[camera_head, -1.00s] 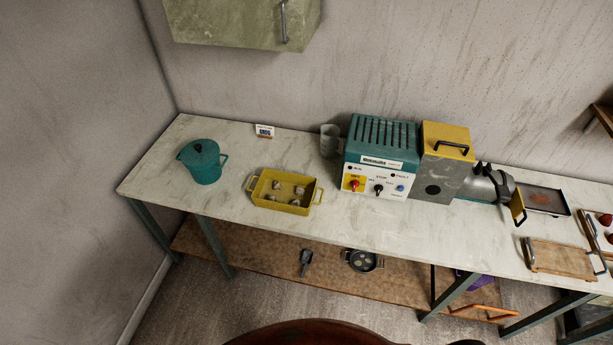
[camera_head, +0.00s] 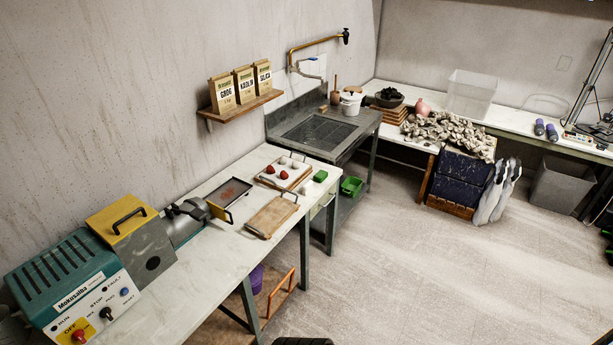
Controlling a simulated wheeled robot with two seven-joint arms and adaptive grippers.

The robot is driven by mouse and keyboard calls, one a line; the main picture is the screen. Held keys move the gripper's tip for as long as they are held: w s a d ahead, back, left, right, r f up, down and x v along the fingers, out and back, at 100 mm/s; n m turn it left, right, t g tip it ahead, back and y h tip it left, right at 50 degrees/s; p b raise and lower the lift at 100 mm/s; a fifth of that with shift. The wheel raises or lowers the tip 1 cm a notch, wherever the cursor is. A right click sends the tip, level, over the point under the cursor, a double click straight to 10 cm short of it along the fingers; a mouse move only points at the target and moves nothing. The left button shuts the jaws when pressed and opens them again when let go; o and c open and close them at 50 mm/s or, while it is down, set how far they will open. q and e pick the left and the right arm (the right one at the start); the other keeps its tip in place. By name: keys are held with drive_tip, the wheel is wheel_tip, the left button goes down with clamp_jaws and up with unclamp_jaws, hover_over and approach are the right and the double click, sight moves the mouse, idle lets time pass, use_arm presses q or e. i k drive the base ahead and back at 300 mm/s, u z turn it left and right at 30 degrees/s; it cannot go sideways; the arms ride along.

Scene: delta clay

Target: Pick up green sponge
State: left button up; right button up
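A small green sponge (camera_head: 320,176) lies on the white table at its far right end, just right of a tray with red and white lumps. It is apart from the tray and nothing covers it. Neither of my grippers can be made out in the head view. A dark shape at the bottom edge is too cut off to tell.
The tray of lumps (camera_head: 285,172), a wooden board (camera_head: 271,217) and a dark pan (camera_head: 229,192) stand near the sponge. The sink unit (camera_head: 320,133) adjoins the table, with a green bin (camera_head: 351,186) below. The floor (camera_head: 420,270) to the right is open.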

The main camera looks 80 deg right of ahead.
sight(319, 178)
drive_tip(key=z, duration=2.95)
